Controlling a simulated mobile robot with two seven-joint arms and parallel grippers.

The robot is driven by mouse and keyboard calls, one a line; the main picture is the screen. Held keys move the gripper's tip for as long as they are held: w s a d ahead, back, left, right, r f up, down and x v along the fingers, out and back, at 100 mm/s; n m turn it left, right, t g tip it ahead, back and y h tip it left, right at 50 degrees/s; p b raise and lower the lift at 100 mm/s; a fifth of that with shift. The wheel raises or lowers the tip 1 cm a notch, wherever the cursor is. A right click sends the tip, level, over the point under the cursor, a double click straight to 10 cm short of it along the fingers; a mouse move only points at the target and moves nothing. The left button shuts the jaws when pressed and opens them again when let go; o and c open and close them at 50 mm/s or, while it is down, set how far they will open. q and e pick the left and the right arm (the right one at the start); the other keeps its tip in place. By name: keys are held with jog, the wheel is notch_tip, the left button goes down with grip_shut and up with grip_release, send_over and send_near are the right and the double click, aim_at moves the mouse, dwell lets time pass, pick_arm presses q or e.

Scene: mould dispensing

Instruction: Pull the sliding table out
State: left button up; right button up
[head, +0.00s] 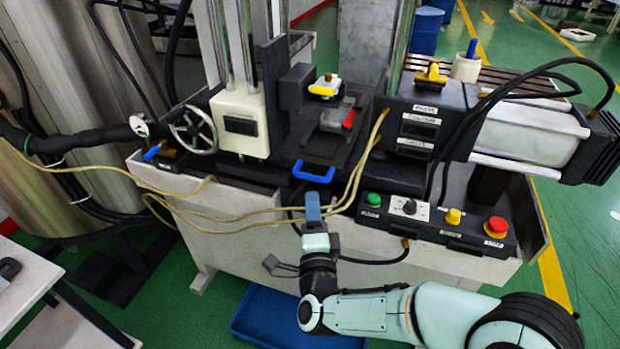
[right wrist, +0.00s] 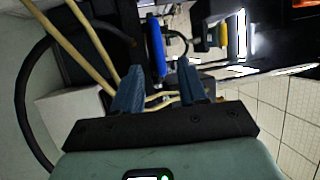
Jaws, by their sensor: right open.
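The sliding table (head: 333,148) is a dark plate at the front middle of the machine, with a blue U-shaped handle (head: 313,172) on its front edge. A grey mould block with a red part (head: 335,118) sits on it. My right gripper (head: 313,197) points at the handle from the front, just below it in the head view. In the right wrist view the blue fingers (right wrist: 157,80) are apart, and the blue handle (right wrist: 155,50) stands beyond the tips, roughly between them. Nothing is held. My left gripper is not in view.
Beige hoses (head: 345,195) run across the machine front, close to my right gripper. A button box (head: 438,218) with green, yellow and red buttons is to the right. A handwheel (head: 193,130) is to the left. A blue bin (head: 265,318) lies on the floor below.

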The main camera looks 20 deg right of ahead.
aim_at(310, 177)
jog(key=x, duration=0.9)
jog(key=shift+w+f, duration=0.1)
jog(key=shift+w, duration=0.15)
grip_shut()
